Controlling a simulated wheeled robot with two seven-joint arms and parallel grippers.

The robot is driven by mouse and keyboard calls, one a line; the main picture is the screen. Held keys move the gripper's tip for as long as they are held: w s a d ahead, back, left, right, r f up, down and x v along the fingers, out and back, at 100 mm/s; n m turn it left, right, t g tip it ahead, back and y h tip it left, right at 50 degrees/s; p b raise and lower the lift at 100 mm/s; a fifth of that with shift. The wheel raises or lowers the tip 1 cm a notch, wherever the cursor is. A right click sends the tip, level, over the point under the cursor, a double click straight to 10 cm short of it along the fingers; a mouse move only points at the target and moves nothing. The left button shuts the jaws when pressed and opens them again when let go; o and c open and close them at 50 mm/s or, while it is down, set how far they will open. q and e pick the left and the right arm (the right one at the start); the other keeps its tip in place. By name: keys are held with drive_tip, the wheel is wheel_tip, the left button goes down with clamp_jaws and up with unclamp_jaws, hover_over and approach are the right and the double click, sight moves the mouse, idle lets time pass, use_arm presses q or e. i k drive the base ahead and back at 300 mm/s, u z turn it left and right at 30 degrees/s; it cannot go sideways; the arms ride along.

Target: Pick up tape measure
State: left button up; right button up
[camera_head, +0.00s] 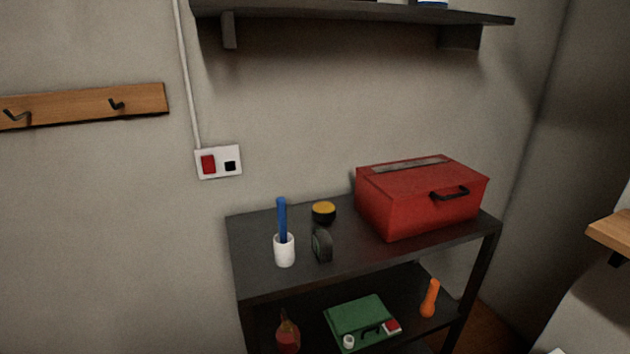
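A dark grey, rounded upright object that looks like the tape measure (322,245) stands on the top of the black shelf unit (260,280), near its front. Just behind it is a small black round item with a yellow-orange top (323,211); I cannot tell for sure what it is. To the left, close by, is a white cup (284,251) with a blue stick-like thing (282,218) standing in it. Neither of my grippers is in view.
A red toolbox (420,200) takes up the right of the top shelf. The lower shelf holds a green case (360,318), an orange item (430,299) and a reddish bottle (287,335). A wall shelf (350,12) hangs above. A wooden ledge (610,232) juts in at right.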

sight(322, 242)
drive_tip(key=z, duration=0.4)
drive_tip(key=k, duration=1)
drive_tip(key=z, duration=1)
drive_tip(key=i, duration=0.4)
drive_tip(key=u, duration=0.2)
